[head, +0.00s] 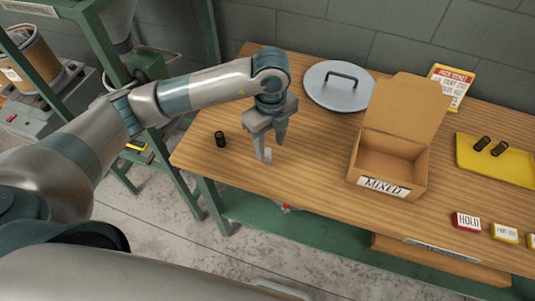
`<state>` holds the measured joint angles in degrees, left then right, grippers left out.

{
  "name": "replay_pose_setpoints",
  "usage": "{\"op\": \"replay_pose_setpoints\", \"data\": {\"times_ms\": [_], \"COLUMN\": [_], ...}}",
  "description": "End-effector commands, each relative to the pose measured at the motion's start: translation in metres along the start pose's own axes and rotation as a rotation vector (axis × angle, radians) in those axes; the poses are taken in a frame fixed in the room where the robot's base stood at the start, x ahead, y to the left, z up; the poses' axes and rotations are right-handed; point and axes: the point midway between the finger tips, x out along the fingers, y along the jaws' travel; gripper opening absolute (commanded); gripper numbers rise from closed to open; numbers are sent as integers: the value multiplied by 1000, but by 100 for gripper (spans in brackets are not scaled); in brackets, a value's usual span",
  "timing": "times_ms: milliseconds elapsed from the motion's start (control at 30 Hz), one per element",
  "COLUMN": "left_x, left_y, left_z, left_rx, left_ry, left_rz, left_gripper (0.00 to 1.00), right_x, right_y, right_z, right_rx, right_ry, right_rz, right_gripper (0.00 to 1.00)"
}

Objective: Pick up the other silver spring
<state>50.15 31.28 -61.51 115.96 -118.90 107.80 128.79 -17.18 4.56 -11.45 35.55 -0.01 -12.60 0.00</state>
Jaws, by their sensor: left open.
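A small dark spring (220,139) stands upright on the wooden table near its left end. Two more dark springs, a left one (482,143) and a right one (499,148), lie tilted on a yellow tray (520,173) at the right. None of them looks clearly silver from here. My left gripper (271,148) points down over the table, open and empty, to the right of the lone spring and apart from it. My right gripper is not in view.
An open cardboard box (384,186) labelled MIXED stands mid-table, its lid raised. A round grey lid (338,84) with a handle lies behind it. A red HOLD block (466,221) and a yellow label block (504,232) sit at the front right. Table around the lone spring is clear.

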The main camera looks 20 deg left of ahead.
Motion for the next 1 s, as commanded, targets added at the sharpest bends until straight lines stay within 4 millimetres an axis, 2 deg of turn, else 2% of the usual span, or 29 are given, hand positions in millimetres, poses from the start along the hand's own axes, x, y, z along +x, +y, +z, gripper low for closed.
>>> {"op": "replay_pose_setpoints", "data": {"times_ms": [267,500,700,1000], "left_x": [4,27,48,52], "left_y": [2,6,4,4], "left_z": [1,4,4,4], "left_rx": [-1,-2,-1,0], "left_ry": [0,0,0,0], "left_rz": [4,4,1,0], "left_gripper": [43,43,43,43], "right_x": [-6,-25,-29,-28], "right_y": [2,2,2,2], "right_z": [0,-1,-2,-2], "right_rx": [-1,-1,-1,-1], "right_ry": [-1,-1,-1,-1], "right_rz": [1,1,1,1], "right_gripper": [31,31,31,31]}}
